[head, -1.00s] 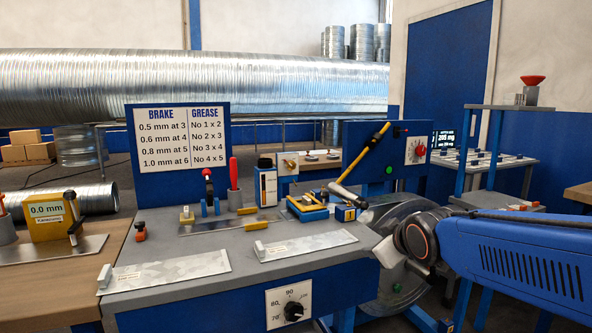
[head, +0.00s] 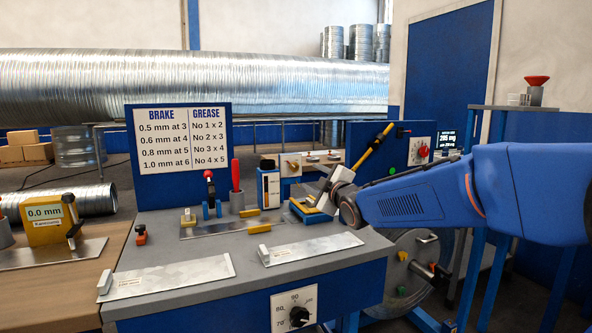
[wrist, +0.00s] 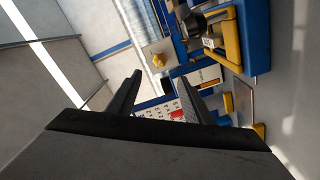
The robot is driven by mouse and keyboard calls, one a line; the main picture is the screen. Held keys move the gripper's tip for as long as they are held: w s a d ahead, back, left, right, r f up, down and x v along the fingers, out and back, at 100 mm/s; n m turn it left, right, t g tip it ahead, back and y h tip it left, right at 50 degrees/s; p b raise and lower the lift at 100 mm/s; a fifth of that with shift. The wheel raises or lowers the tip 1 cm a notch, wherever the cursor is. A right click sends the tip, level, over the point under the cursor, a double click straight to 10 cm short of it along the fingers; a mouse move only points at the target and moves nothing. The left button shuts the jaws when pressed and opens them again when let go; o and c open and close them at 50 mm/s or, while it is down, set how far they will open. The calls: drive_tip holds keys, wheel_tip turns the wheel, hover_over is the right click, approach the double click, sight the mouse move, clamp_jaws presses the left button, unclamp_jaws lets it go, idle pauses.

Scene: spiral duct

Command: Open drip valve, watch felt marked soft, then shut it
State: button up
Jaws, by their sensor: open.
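A small white panel with a brass knob (head: 290,163), which looks like the drip valve, stands at the back of the grey bench. In the wrist view the brass knob (wrist: 159,60) is ahead of the fingertips, apart from them. My gripper (wrist: 160,84) is open with nothing between its fingers. In the head view my gripper (head: 324,186) is above the bench's right part, near the blue and yellow device (head: 308,212). That device also shows at the right of the wrist view (wrist: 232,60). I cannot make out a felt marked soft or whether the valve is open.
A white and blue bottle-like unit (head: 268,186) and a red-handled tool (head: 235,175) stand left of my gripper. A yellow and black lever (head: 372,148) rises behind it. Metal plates (head: 170,278) lie on the bench front. A brake and grease chart (head: 184,138) stands behind.

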sight(295, 167)
drive_tip(key=x, duration=1.4)
drive_tip(key=shift+w+a+f, duration=0.1)
drive_tip(key=shift+w, duration=0.15)
drive_tip(key=c, duration=1.1)
